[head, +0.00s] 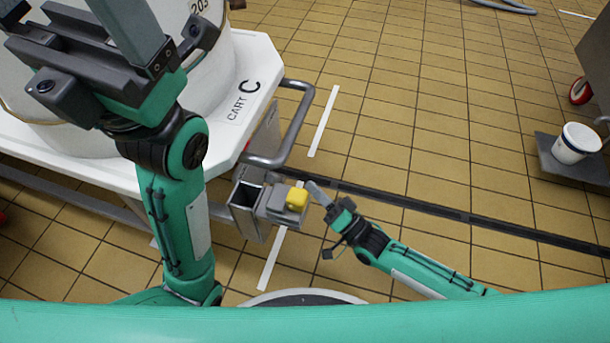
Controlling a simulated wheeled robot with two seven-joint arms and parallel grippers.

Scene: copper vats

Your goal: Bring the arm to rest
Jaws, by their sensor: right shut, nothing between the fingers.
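My right arm comes in from the lower right.
A white cart (258,62) marked "CART C" carries a pale round vat (205,85). A grey tube handle (301,120) juts from its right side. A dark floor channel (440,210) crosses the tiles. A white bucket (575,145) stands on a grey platform at right. Tiled floor between is clear.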

